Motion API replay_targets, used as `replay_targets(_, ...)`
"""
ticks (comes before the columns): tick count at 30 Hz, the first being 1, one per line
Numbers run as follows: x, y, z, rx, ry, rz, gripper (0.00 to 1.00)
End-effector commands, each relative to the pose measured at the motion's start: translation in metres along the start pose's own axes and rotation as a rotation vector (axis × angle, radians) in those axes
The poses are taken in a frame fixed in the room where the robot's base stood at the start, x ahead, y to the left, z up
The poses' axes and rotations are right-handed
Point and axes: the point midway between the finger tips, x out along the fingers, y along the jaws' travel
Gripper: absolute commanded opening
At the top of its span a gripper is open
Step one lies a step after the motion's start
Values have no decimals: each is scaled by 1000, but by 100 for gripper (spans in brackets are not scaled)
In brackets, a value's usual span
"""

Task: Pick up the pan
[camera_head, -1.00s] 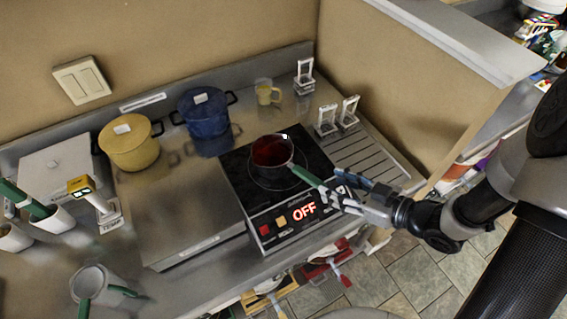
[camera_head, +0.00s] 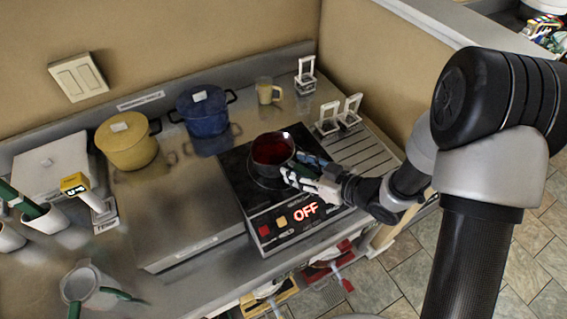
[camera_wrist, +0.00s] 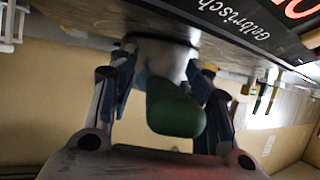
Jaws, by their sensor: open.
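The pan (camera_head: 272,150) is a small dark pot with red contents, standing upright on the black cooktop. My gripper (camera_head: 290,174) is low over the cooktop, close against the pan's near right side, and hides the green handle there. In the wrist view the green handle (camera_wrist: 175,108) points toward the camera between the two fingers of my gripper (camera_wrist: 160,75). The grey pan body (camera_wrist: 158,58) shows just beyond it. The fingers stand apart, one on each side of the handle. Whether either finger touches it I cannot tell.
The cooktop (camera_head: 240,178) has a lit OFF display at its front. A blue pot (camera_head: 205,118) and a yellow pot (camera_head: 128,145) stand behind to the left. The steel counter left of the cooktop is clear.

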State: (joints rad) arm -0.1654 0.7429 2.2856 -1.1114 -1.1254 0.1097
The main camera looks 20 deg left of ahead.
Motion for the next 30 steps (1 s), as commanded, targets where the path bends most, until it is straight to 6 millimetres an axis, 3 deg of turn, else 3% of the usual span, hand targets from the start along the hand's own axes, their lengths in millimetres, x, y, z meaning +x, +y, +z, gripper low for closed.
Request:
replay_targets(5,0,0,0,0,0,0,45)
replay_targets(25,0,0,0,0,0,0,0)
replay_targets(30,0,0,0,0,0,0,0)
